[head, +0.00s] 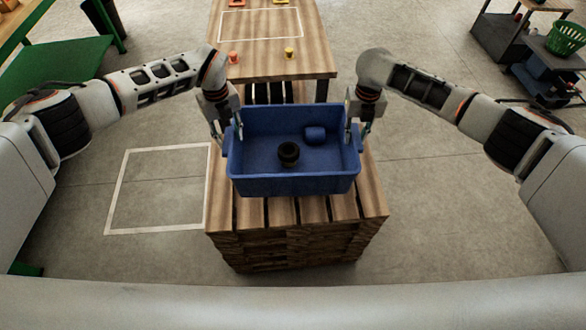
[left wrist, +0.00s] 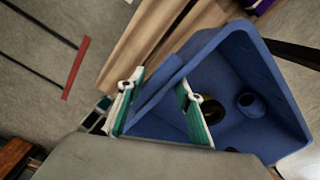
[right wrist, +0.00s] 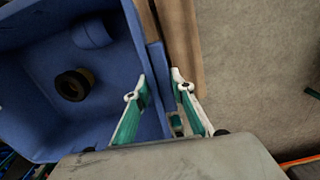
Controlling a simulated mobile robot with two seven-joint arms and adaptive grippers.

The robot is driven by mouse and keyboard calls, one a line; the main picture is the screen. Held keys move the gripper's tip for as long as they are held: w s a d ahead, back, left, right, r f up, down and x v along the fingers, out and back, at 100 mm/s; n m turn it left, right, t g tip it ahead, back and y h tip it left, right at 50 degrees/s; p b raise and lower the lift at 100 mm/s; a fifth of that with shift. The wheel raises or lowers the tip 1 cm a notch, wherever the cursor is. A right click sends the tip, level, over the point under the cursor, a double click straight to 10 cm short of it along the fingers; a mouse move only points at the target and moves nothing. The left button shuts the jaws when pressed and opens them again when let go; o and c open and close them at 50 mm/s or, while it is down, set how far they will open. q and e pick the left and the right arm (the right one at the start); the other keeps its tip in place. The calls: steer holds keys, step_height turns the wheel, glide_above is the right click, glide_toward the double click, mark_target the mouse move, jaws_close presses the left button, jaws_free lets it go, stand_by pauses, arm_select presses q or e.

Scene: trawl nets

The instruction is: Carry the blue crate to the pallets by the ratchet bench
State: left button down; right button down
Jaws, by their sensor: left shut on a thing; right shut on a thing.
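The blue crate (head: 290,185) is upright over a stack of wooden pallets (head: 300,245) in the middle of the head view. Whether it rests on the slats or hangs just above them I cannot tell. Inside it lie a black ring-like part (head: 288,152) and a blue cylinder (head: 315,134). My left gripper (head: 228,128) is shut on the crate's left wall, which runs between its fingers in the left wrist view (left wrist: 155,95). My right gripper (head: 355,128) is shut on the right wall, also seen in the right wrist view (right wrist: 158,82).
A wooden table (head: 275,62) with orange and yellow pieces stands just beyond the pallets. A white-outlined floor square (head: 157,190) lies empty to the left. A dark cart with a green basket (head: 567,38) stands far right. The floor on both sides is clear.

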arm_select(q)
steer(key=shift+d+r, duration=0.1)
steer(key=shift+r, duration=0.05)
arm_select(e)
steer(key=shift+a+r, duration=0.1)
steer(key=shift+a, duration=0.1)
arm_select(q)
steer(key=c, duration=1.4)
jaws_free()
arm_select(e)
steer(key=c, duration=1.7)
jaws_free()
steer(key=shift+s, duration=0.1)
arm_select(q)
steer(key=shift+s, duration=0.1)
arm_select(e)
steer(key=shift+d, duration=0.2)
arm_select(q)
step_height(320, 180, up, 12)
steer(key=shift+f, duration=0.1)
arm_select(e)
step_height(320, 180, up, 12)
steer(key=shift+f, duration=0.1)
steer(key=shift+s, duration=0.1)
